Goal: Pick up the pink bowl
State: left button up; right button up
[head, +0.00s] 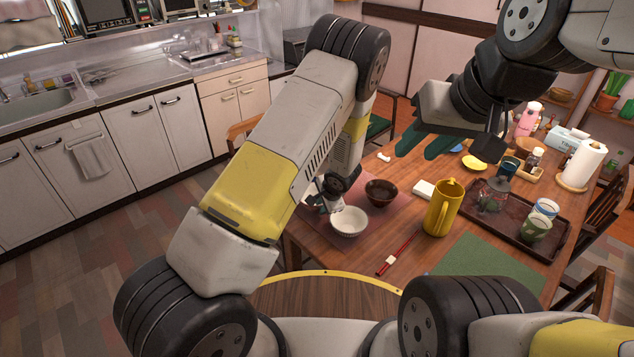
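A pale, whitish-pink bowl (348,222) stands upright on a pink placemat (320,232) near the table's left edge. My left gripper (328,203) points down at the bowl's left back rim. My own forearm hides much of it, and I cannot tell whether its fingers touch or grip the rim. My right gripper (428,143) hangs over the far part of the table, away from the bowl. Its two green fingers are apart with nothing visible between them.
A dark brown bowl (381,193) sits just behind the pale bowl. A yellow pitcher (441,210), white box (425,190) and red chopsticks (394,259) are to the right. A dark tray (470,209) holds jars. A green placemat (490,262) lies bare in front.

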pick_arm(q)
jog(key=shift+x, duration=0.95)
jog(key=shift+r, duration=0.1)
jog(key=shift+c, duration=0.4)
grip_shut()
jog(key=shift+s+d, duration=0.1)
